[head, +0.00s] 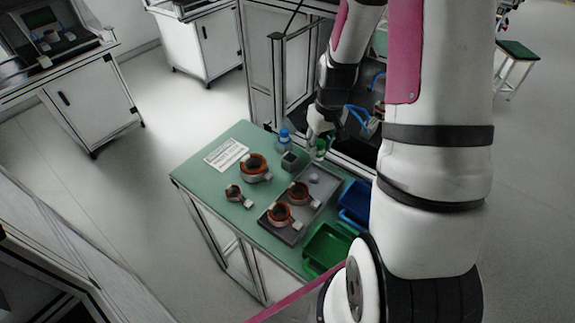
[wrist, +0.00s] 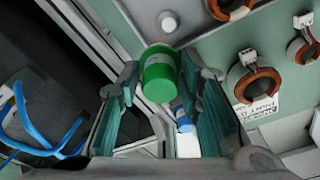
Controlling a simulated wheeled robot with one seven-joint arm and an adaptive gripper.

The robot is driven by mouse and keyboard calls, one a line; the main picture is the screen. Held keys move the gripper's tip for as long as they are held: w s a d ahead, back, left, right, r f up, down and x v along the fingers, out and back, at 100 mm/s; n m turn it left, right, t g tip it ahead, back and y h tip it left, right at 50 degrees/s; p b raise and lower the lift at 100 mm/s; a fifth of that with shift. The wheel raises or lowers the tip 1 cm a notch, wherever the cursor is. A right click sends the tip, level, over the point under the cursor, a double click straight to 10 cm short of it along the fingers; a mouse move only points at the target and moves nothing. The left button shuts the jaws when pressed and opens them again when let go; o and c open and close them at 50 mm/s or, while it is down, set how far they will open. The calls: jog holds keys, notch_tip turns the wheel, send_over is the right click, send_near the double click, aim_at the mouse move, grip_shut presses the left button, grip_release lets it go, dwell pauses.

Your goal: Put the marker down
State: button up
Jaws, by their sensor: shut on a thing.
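The marker, a short green cylinder (wrist: 159,74), sits between the two fingers of my gripper (wrist: 163,82) in the wrist view. The gripper is shut on it. In the head view my gripper (head: 317,132) is at the far right edge of the green worktable (head: 208,147), and a bit of the green marker (head: 321,148) shows below it. I cannot tell whether the marker touches the tabletop.
A grey tray (head: 275,228) holds two copper-wound stators. Another stator (head: 255,167) lies on the table. Blue (head: 354,203) and green (head: 328,246) bins line the right edge.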

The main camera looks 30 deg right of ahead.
jog(key=s+d, duration=0.3)
jog(key=s, duration=0.3)
jog(key=shift+w+a+f+p, duration=0.25)
jog(key=shift+w+a+f, duration=0.8)
jog(key=shift+w, duration=1.2)
jog(key=shift+w+a+f+p, duration=0.2)
jog(key=shift+w+a+f, duration=0.3)
jog(key=shift+w+a, duration=1.4)
jog(key=shift+w+a+f+p, duration=0.25)
jog(key=shift+w+a+f, duration=0.65)
jog(key=shift+w, duration=1.65)
jog(key=shift+w+a+f, duration=0.1)
jog(key=shift+f, duration=0.15)
jog(key=shift+f, duration=0.4)
jog(key=o, duration=1.1)
